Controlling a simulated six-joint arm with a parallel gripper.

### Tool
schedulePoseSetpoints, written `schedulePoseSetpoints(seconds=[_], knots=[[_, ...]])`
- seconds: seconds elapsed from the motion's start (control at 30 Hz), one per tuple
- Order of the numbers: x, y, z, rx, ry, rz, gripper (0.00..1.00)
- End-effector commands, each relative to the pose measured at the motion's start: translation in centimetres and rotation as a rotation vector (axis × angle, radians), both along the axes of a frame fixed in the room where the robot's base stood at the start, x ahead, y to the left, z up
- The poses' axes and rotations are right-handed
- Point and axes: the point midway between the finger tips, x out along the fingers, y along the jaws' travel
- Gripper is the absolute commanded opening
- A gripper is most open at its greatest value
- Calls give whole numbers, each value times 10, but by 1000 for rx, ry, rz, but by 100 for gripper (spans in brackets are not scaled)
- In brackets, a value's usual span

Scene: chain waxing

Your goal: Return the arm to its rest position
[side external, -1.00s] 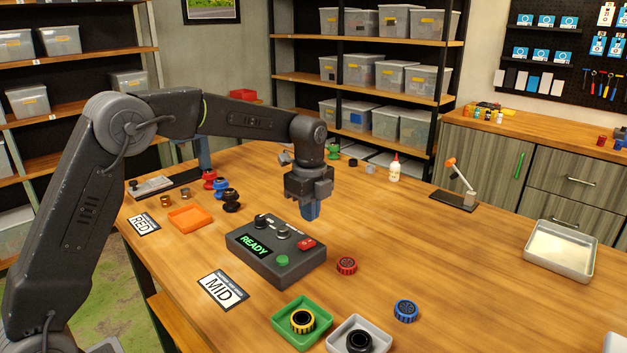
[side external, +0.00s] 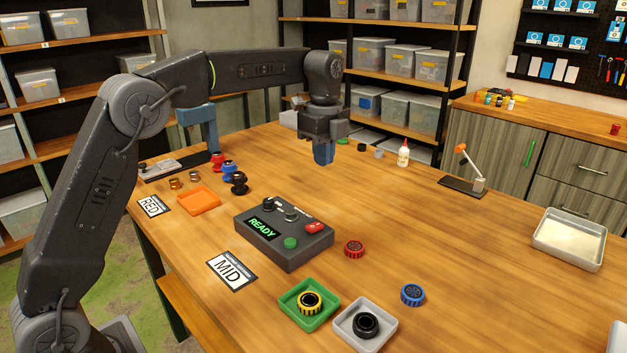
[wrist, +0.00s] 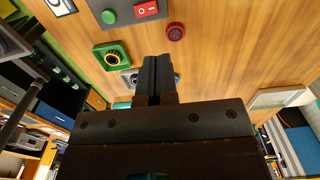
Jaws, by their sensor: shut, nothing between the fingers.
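My gripper (side external: 323,152) hangs above the wooden table (side external: 400,210), pointing down, with its blue fingertips together and nothing between them. It is well clear of the tabletop, above and beyond the control box. In the wrist view my gripper (wrist: 158,62) shows as two dark fingers pressed together over the table. My arm reaches across from the left with its elbow raised.
The control box (side external: 283,237) reads READY. A green tray (side external: 291,317) holds a yellow-ringed wheel, and a grey tray (side external: 377,341) a black one. Red (side external: 354,249) and blue (side external: 412,294) wheels lie loose. A metal tray (side external: 568,257) stands right.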

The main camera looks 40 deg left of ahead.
Motion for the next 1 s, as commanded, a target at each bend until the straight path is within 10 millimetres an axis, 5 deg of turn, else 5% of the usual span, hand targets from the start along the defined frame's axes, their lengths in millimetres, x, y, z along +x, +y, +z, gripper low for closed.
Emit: schedulePoseSetpoints(seconds=[0.27,0.57,0.8,1.0], knots=[[-34,-4,26,-3,-61,178,0],[-144,-15,53,-76,-224,705,0],[-236,-20,32,-204,-329,1127,0],[-290,-23,-1,-323,-377,1404,0]])
